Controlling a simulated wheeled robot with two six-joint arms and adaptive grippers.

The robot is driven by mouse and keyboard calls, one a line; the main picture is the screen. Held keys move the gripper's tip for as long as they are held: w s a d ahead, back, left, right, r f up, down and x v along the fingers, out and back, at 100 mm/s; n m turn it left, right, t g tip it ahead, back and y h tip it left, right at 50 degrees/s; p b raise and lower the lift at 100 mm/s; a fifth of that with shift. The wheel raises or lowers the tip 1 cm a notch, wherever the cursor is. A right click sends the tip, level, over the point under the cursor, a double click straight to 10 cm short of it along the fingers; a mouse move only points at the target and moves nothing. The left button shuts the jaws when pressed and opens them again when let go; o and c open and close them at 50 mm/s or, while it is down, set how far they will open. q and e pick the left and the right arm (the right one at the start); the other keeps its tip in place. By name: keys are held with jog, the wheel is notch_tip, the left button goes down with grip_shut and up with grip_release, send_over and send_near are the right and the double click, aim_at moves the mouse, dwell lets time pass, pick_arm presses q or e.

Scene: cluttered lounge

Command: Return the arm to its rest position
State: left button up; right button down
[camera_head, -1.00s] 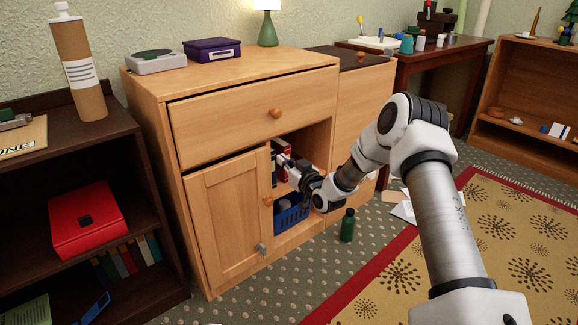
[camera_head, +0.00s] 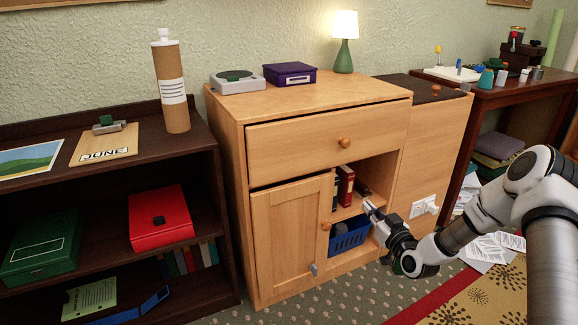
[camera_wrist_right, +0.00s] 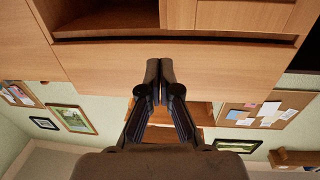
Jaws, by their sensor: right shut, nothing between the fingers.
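My right arm comes in from the right in the head view. Its gripper (camera_head: 370,207) is in front of the open compartment of the wooden cabinet (camera_head: 262,136), near the shelf and the blue basket (camera_head: 349,236). The wrist view shows the right gripper (camera_wrist_right: 160,65) with its fingertips together and nothing between them. The cabinet front (camera_wrist_right: 210,60) fills much of that view behind the fingers, upside down. My left gripper is in neither view.
The cabinet's left door (camera_head: 291,240) is closed, beside the open compartment holding books (camera_head: 345,185). A dark shelf unit (camera_head: 110,187) with a red box (camera_head: 161,217) stands left. Papers (camera_head: 492,250) lie on the floor behind my right arm.

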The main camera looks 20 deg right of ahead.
jog(key=s+a+f+n+g+y, duration=0.1)
jog(key=a+f+n+g+y, duration=0.1)
jog(key=a+f, duration=0.4)
jog(key=a+f+n+g+y, duration=0.2)
jog(key=a+f, duration=0.1)
jog(key=a, duration=0.5)
jog(key=s+a+f+g, duration=0.4)
jog(key=s+a+f, duration=0.4)
jog(key=a+f, duration=0.1)
jog(key=s+a+f+m+g+h, duration=0.1)
jog(key=s+a+f+g, duration=0.3)
jog(key=s, duration=0.8)
jog(key=s+f+m+g+h, duration=0.1)
jog(key=s+f+g, duration=0.3)
jog(key=s, duration=0.8)
notch_tip(320, 180, up, 35)
jog(key=s+m+g+p, duration=0.1)
jog(key=g+p, duration=0.1)
jog(key=p, duration=3.2)
jog(key=shift+s+d+r, duration=0.15)
jog(key=shift+s+d, duration=0.15)
jog(key=shift+d, duration=0.05)
